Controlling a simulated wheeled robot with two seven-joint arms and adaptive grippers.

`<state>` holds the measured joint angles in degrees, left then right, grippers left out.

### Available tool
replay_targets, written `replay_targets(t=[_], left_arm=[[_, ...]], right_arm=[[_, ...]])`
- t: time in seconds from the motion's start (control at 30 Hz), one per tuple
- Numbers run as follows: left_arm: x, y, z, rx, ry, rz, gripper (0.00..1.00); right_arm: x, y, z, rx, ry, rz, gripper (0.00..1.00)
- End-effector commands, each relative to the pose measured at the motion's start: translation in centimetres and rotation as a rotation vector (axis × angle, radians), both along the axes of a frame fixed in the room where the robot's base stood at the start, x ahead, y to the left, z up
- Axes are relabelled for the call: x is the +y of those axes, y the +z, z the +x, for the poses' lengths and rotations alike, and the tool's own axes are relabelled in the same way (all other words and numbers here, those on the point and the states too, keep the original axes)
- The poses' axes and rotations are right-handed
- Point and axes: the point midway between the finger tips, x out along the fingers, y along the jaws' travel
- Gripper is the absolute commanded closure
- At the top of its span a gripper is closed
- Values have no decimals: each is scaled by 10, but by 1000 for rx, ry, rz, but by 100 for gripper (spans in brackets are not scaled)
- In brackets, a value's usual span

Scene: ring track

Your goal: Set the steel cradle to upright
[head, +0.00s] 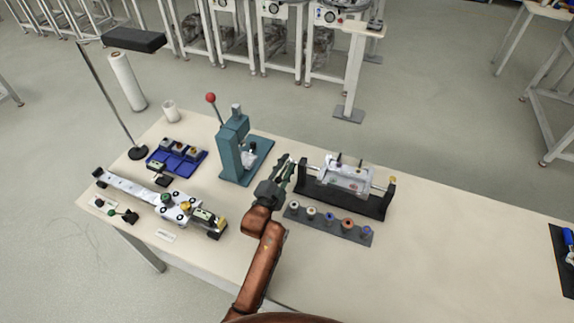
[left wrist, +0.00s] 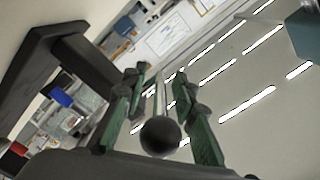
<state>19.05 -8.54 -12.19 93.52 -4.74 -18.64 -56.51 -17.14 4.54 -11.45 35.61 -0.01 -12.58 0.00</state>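The steel cradle (head: 347,181) is a pale, shiny frame hung on a rod between the end posts of a black stand (head: 340,200). Its exact tilt is hard to tell. My left gripper (head: 287,170) is at the stand's left end, beside the post. In the left wrist view its green fingers (left wrist: 160,95) stand apart on either side of a black ball knob (left wrist: 160,135) on a thin rod. I see gaps between knob and fingers. The stand's dark post (left wrist: 60,45) fills the upper left there. My right gripper is not in view.
A teal press (head: 233,150) with a red-topped lever stands just left of my gripper. A dark strip of small coloured spools (head: 328,222) lies in front of the stand. Blue trays (head: 177,157) and a rail fixture (head: 150,192) are further left.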

Motion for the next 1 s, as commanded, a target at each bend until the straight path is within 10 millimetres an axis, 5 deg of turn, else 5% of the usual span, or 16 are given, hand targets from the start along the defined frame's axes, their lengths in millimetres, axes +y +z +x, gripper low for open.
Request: replay_targets(t=[0.4, 1.0], left_arm=[[0, 0, 0, 0, 0, 0, 100], [0, -1, 0, 2, 0, 1, 100]], right_arm=[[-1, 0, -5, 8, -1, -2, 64], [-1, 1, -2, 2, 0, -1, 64]])
